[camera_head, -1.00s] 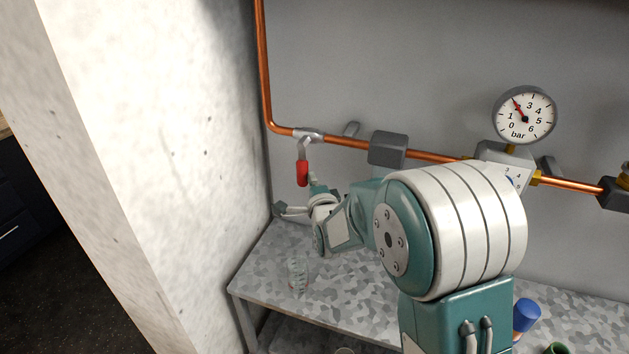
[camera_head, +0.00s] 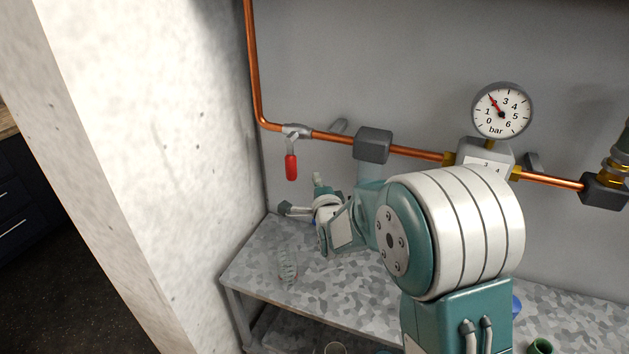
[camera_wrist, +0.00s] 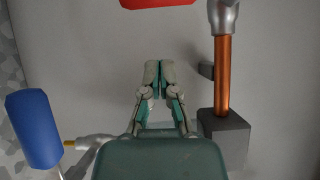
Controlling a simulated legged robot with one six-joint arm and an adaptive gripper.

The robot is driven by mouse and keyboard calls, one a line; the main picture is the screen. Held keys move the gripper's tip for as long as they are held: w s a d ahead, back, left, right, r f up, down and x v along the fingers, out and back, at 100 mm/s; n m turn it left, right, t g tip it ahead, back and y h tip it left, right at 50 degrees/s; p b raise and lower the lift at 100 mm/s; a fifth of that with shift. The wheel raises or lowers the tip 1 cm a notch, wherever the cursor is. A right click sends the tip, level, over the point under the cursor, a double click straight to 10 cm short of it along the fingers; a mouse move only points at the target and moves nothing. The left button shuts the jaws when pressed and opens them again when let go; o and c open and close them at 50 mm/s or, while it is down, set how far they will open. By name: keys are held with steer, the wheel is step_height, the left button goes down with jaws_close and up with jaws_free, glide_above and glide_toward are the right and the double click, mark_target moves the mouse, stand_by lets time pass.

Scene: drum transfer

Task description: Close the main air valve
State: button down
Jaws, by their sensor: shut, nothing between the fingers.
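The valve (camera_head: 296,130) sits on the copper pipe near its bend. Its lever with a red handle (camera_head: 291,167) hangs down, across the pipe's run. The red handle (camera_wrist: 158,3) also shows at the top edge of the wrist view, partly cut off, with the silver valve body (camera_wrist: 224,16) at the top right. My gripper (camera_head: 318,179) is to the right of the handle, apart from it. In the wrist view my gripper's fingers (camera_wrist: 158,70) are together, with nothing between them and a gap to the handle.
A pressure gauge (camera_head: 502,111) stands above the pipe at right. A dark block (camera_head: 373,145) holds the pipe near my arm. A speckled table (camera_head: 260,262) below bears a clear ribbed item (camera_head: 288,266). A blue cylinder (camera_wrist: 33,128) shows at left. A pale wall (camera_head: 150,150) bounds the left.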

steer(key=s+d+r+n+g+h, duration=0.1)
steer(key=s+d+n+g, duration=0.3)
steer(key=s, duration=0.8)
steer(key=s+d+r+n+g+h, duration=0.1)
steer(key=s+d+n+g, duration=0.3)
steer(key=s, duration=0.9)
steer(key=s+d+r+n+g+h, duration=0.1)
steer(key=s+d+n+g, duration=0.3)
steer(key=s+n, duration=0.4)
steer(key=s+d+r, duration=0.1)
steer(key=s, duration=0.4)
steer(key=shift+r, duration=0.35)
steer(key=shift+w+d, duration=0.1)
steer(key=shift+d, duration=0.1)
